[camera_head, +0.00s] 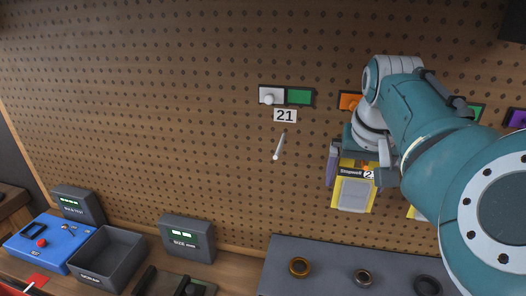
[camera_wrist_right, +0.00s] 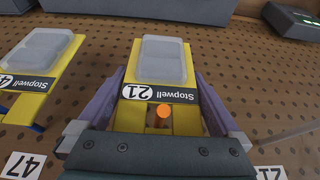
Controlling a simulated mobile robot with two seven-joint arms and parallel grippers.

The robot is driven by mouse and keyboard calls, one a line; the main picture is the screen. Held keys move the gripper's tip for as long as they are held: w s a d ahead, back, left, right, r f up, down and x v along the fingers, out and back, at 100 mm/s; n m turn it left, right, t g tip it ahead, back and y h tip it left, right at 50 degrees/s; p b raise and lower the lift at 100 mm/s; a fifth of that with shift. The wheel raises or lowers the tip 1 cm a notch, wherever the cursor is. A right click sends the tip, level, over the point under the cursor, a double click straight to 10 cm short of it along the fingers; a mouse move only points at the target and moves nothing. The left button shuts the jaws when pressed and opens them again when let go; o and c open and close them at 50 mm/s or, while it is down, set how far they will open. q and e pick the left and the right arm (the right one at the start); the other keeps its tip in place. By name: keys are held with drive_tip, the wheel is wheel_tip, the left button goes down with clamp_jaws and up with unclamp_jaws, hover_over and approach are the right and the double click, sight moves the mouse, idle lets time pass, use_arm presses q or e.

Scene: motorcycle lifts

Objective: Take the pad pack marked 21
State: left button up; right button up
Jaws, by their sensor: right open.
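The pad pack marked 21 (camera_wrist_right: 158,65) is a yellow card with a clear blister and a black Stopwell strip. In the head view the same pack (camera_head: 354,193) hangs against the pegboard, its number partly covered by my arm. An orange-tipped peg (camera_wrist_right: 163,111) shows at the pack's hanging end. My right gripper (camera_wrist_right: 158,102) is open, with one purple finger along each side of the pack. In the head view the right gripper (camera_head: 355,172) is partly hidden by its own wrist. My left gripper is out of view.
A bare peg (camera_head: 280,145) hangs under a wall label reading 21 (camera_head: 285,115). Another yellow pack (camera_wrist_right: 38,62) hangs beside the first in the wrist view. Below are a grey mat (camera_head: 330,275) with several rings, a scrap bin (camera_head: 107,258) and a blue device (camera_head: 45,240).

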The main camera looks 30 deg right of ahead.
drive_tip(key=c, duration=1.2)
drive_tip(key=shift+r, duration=0.2)
